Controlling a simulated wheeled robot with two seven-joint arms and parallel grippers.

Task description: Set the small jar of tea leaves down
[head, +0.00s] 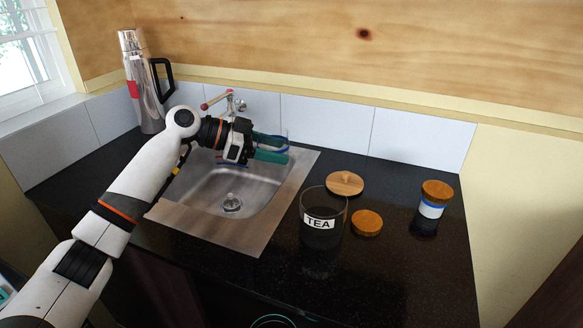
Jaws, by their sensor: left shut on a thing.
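My left gripper (272,148) is over the back right part of the sink, with teal fingers pointing right. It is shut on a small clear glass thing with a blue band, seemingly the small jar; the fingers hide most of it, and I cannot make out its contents. A larger open glass jar labelled TEA (322,220) stands on the dark counter right of the sink. A large wooden lid (345,182) lies behind it and a smaller wooden lid (367,223) beside it. My right gripper is not in view.
A lidded jar (431,208) with a blue and white label stands at the right. The steel sink (218,240) and its tap (230,102) are at centre left; a steel flask (145,85) stands behind. The counter's front right (385,280) is clear.

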